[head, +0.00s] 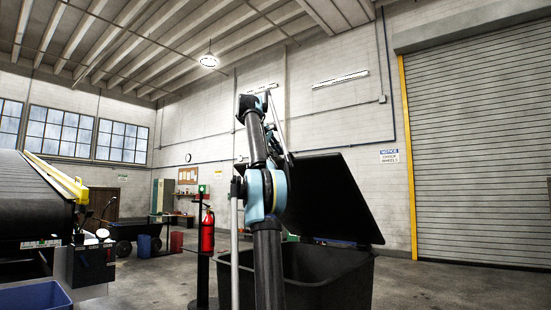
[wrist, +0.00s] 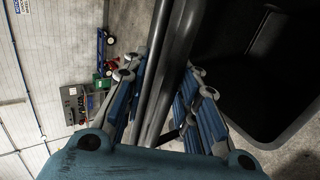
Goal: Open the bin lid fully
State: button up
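The black bin (head: 335,287) stands on the floor just beyond my arm in the head view. Its black lid (head: 330,200) is raised and tilted up above the bin, so the dark opening shows. In the wrist view, the two blue and grey fingers of my gripper (wrist: 164,72) are spread apart. Dark long edges or bars run between them; I cannot tell whether the fingers touch these. The dark hollow of the bin (wrist: 285,130) fills the right of the wrist view. In the head view my arm hides the gripper.
A conveyor belt (head: 32,195) with a yellow rail and a control box is at the left, above a blue tub (head: 35,297). A red fire extinguisher (head: 208,231) hangs on a post left of the bin. Open floor lies to the right, before the roller door (head: 475,150).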

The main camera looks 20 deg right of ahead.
jog(key=shift+d, duration=0.15)
jog(key=s+a+r, duration=0.2)
jog(key=s+a, duration=0.6)
jog(key=a, duration=0.5)
jog(key=shift+s+a+r, duration=0.2)
jog(key=shift+a+r, duration=0.15)
dwell(0.7)
